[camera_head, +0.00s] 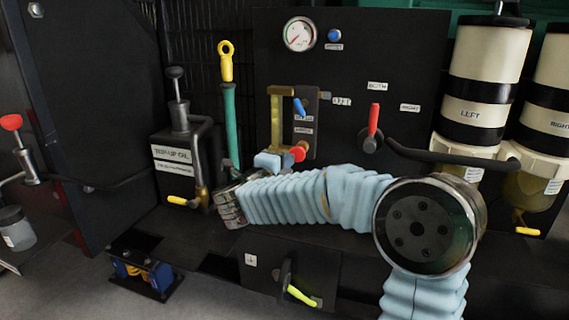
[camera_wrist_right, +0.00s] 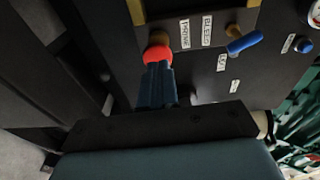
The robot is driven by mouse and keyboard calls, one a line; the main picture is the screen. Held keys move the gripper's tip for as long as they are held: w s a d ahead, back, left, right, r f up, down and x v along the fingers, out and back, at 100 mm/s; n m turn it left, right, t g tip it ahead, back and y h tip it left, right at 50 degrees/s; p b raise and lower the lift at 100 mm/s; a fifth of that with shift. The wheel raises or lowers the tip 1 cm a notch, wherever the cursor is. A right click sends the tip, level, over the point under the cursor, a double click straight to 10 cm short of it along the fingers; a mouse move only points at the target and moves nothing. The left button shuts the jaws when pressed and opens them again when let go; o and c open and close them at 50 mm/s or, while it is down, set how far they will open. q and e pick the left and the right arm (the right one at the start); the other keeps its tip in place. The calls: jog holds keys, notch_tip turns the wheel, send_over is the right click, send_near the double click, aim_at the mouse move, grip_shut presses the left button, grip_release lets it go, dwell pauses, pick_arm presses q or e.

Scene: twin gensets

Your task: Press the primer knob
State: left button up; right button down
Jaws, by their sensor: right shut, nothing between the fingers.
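The primer knob (camera_head: 298,153) is a round red knob low on the black panel, under the small labels and the blue lever. In the right wrist view the red knob (camera_wrist_right: 157,54) sits beside a label that seems to read PRIME. My right gripper (camera_head: 287,159) comes to it from the left and front. Its fingers are shut and empty. In the wrist view the shut blue fingertips (camera_wrist_right: 157,72) line up with the knob's face and overlap its lower edge. I cannot tell whether they touch it or how far it is pushed in. My left gripper is not in view.
A blue lever (camera_head: 299,107) is just above the knob, on a brass-framed block (camera_head: 276,115). A red lever (camera_head: 373,120) is to the right. A green-handled rod with a yellow ring (camera_head: 226,62) and a top-up oil can (camera_head: 178,155) stand left. White filters (camera_head: 484,75) stand right.

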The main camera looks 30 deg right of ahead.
aim_at(299, 152)
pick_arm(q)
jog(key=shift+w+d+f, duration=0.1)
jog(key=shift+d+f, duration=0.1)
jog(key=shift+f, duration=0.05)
pick_arm(e)
jog(key=v, duration=0.9)
jog(key=shift+f, duration=0.1)
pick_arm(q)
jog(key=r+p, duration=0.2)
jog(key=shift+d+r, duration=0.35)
pick_arm(e)
jog(key=shift+s+a+f+h, duration=0.2)
jog(key=shift+s+a+f, duration=0.15)
jog(key=shift+a, duration=0.15)
jog(key=shift+s+a+f+h, duration=0.25)
jog(key=shift+a+f, duration=0.15)
jog(key=shift+a, duration=0.1)
jog(key=shift+w+d, duration=0.1)
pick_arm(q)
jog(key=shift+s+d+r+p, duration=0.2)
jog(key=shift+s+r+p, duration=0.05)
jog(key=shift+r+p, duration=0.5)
pick_arm(e)
jog(key=x, duration=1.3)
jog(key=shift+w+d, duration=0.25)
